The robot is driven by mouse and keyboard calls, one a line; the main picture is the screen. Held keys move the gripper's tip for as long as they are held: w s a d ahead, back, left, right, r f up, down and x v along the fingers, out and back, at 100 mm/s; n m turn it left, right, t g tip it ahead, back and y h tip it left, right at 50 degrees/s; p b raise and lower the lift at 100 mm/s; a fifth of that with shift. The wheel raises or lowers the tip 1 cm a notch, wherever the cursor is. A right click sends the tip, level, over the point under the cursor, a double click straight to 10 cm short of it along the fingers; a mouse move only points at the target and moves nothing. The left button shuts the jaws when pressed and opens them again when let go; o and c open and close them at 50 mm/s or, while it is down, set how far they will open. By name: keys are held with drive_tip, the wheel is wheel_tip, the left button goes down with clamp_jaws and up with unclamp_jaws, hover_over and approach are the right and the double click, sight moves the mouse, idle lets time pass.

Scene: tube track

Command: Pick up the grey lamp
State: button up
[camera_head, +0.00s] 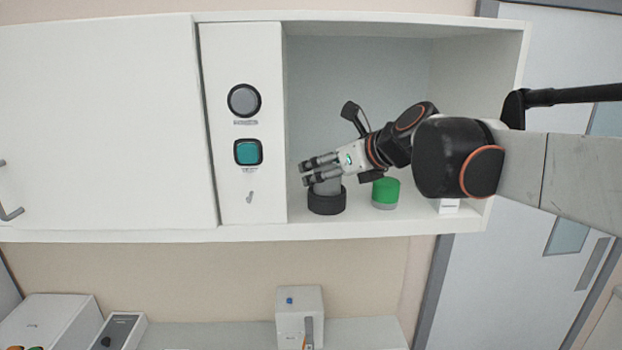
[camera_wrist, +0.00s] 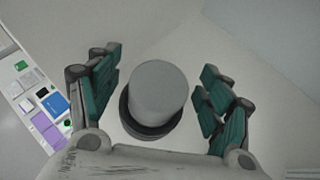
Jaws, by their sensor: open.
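The grey lamp (camera_head: 327,187) stands upright on the shelf of the open cabinet, a grey cylinder on a wider black base (camera_head: 327,204). In the wrist view the lamp's round grey top (camera_wrist: 158,88) sits between my gripper's two fingers, with a gap on each side. My gripper (camera_wrist: 160,95) is open, and its green finger pads flank the lamp. In the head view my gripper (camera_head: 318,170) is at the lamp's upper part and hides some of its top.
A green-topped cylinder (camera_head: 386,190) stands right of the lamp on the shelf (camera_head: 400,224). A small white box (camera_head: 448,206) is farther right, partly behind my arm. A panel with a grey button (camera_head: 244,100) and teal button (camera_head: 248,152) borders the opening's left side.

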drive_tip(key=c, duration=1.2)
drive_tip(key=shift+o, duration=0.2)
drive_tip(key=shift+r, duration=0.2)
